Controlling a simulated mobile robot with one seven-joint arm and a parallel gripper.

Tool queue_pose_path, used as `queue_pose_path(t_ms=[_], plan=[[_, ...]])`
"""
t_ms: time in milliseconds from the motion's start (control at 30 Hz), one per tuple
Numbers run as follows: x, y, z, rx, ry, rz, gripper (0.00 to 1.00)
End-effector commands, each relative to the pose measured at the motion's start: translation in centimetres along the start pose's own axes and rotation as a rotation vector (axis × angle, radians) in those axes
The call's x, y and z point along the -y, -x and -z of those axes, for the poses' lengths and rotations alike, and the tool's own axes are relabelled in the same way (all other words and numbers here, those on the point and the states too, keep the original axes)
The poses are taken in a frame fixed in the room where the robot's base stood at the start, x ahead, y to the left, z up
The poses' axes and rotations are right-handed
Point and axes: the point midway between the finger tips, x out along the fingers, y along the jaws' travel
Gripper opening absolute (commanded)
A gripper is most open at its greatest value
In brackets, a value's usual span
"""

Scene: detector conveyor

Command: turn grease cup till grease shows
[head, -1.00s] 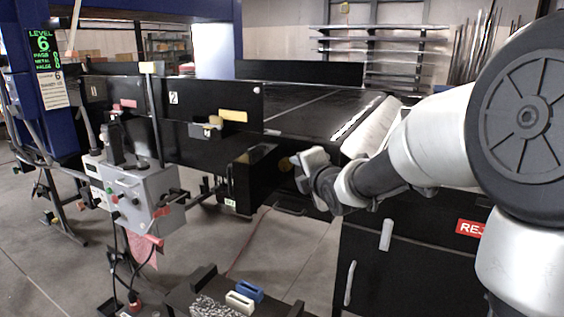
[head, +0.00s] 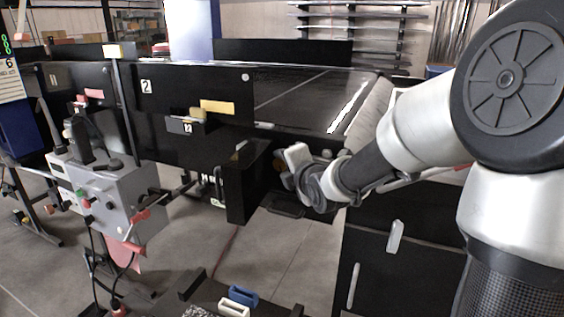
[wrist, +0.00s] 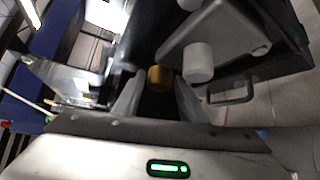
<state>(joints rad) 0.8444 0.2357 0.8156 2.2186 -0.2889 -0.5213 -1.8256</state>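The brass-coloured grease cup (wrist: 160,78) shows in the wrist view, just ahead of and between the two fingers of my gripper (wrist: 158,100). The fingers stand apart, one on each side of the cup's line. I cannot tell whether either finger touches it. Whether grease shows is too small to tell. In the head view my gripper (head: 294,168) is at the near end of the black conveyor (head: 300,100), by the dark housing under the belt. The cup is not clear there, mostly hidden by the gripper.
A grey control box (head: 105,195) with buttons and red-handled levers stands at left. A black reject cabinet (head: 420,240) is below my arm. A low dark stand with a blue block (head: 240,295) is in front. A grey bracket with pale round knobs (wrist: 198,62) sits right of the cup.

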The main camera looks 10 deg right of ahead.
Motion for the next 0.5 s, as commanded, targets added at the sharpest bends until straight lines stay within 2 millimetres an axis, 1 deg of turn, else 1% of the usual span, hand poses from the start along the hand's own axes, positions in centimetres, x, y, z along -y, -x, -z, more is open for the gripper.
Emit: queue_pose_path(t_ms=[167,200,367,400,500], plan=[[0.01,0.00,0.00,0.000,0.000,0.000,0.38],[0.01,0.00,0.00,0.000,0.000,0.000,0.36],[0.00,-0.01,0.00,0.000,-0.001,0.000,0.09],[0.00,-0.01,0.00,0.000,-0.001,0.000,0.07],[0.06,-0.03,0.02,0.000,-0.003,-0.002,0.07]])
